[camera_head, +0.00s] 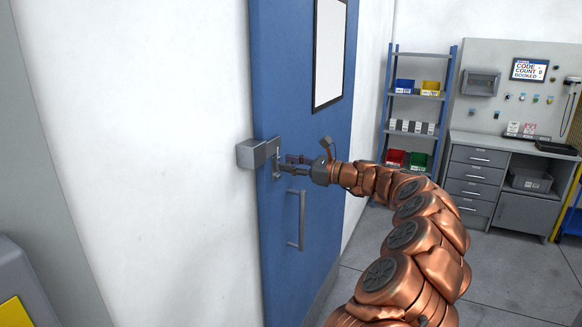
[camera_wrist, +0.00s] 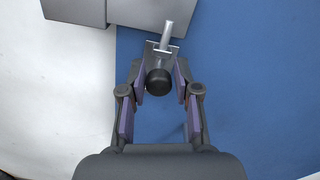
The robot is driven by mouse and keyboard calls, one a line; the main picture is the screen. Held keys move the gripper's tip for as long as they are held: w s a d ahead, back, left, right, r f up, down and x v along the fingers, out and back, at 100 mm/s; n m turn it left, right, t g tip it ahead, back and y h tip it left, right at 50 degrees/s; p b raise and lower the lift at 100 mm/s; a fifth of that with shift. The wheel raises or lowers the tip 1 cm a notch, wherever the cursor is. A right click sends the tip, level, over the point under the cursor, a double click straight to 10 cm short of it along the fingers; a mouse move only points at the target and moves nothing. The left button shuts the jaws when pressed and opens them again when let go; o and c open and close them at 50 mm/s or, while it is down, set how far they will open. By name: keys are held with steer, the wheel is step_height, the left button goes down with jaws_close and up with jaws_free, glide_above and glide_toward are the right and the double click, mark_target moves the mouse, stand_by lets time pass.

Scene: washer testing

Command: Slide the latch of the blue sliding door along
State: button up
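The blue sliding door (camera_head: 295,120) stands in the middle of the head view and fills the right of the wrist view (camera_wrist: 260,80). Its latch (camera_head: 276,160) is a small grey metal piece by the door's left edge. In the wrist view the latch shows a metal plate and rod (camera_wrist: 165,40) with a round black knob (camera_wrist: 158,82). My gripper (camera_head: 284,164) is at the latch. Its purple-padded fingers (camera_wrist: 158,70) stand open on either side of the knob, with narrow gaps; I cannot tell whether either pad touches it.
A grey lock housing (camera_head: 252,153) juts from the white wall beside the latch and shows at the wrist view's top. A vertical door handle (camera_head: 296,220) is below my gripper. Shelves (camera_head: 417,95) and a workbench (camera_head: 510,155) stand well away at right.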

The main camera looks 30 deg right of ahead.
steer(key=shift+o, duration=1.4)
steer(key=shift+f, duration=0.15)
steer(key=shift+s+d, duration=0.1)
steer(key=v, duration=1.1)
steer(key=shift+s+d, duration=0.2)
steer(key=shift+s, duration=0.15)
